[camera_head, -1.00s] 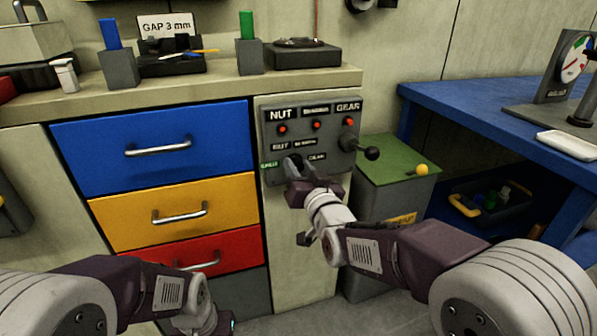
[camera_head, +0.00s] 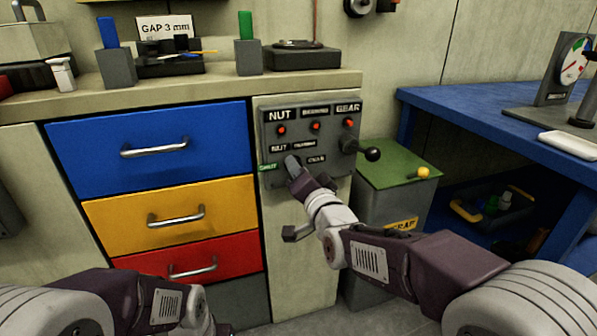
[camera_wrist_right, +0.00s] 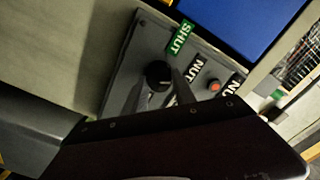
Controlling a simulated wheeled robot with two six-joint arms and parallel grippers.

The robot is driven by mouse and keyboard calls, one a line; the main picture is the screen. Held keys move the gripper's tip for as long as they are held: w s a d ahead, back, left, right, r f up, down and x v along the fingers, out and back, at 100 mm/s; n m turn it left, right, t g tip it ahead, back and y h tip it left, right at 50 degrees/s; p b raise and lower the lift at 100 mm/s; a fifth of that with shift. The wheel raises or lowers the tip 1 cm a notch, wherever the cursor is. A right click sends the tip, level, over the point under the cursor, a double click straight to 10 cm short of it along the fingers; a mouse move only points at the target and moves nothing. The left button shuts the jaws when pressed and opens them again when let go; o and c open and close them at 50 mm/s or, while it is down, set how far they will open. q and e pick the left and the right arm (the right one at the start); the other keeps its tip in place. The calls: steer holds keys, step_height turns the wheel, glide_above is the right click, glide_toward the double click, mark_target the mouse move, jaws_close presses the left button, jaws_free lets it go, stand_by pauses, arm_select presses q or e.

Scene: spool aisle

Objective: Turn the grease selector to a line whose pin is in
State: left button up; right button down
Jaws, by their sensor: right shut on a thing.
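The grey selector panel (camera_head: 335,178) is on the cabinet front, with NUT, a blurred middle label and GEAR along its top. A red pin stands under each: left (camera_head: 281,130), middle (camera_head: 316,126), right (camera_head: 348,123). How deep each pin sits is too small to tell. Lower labels and a green SHUT label (camera_head: 267,167) surround the selector. My right gripper (camera_head: 293,162) covers most of the selector. In the right wrist view its fingers are shut on the black selector knob (camera_wrist_right: 157,73), near the SHUT label (camera_wrist_right: 180,37). The knob's pointing direction is unclear. My left gripper is out of view.
A black ball-ended lever (camera_head: 372,154) sticks out at the panel's right. A green-topped bin (camera_head: 390,170) with a yellow knob stands beside it. The blue drawer (camera_head: 100,170) and others are left of the panel. A blue bench (camera_head: 450,105) is at right.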

stand_by(0.3)
steer(key=c, duration=1)
jaws_free()
steer(key=p+v, duration=0.3)
steer(key=v, duration=0.6)
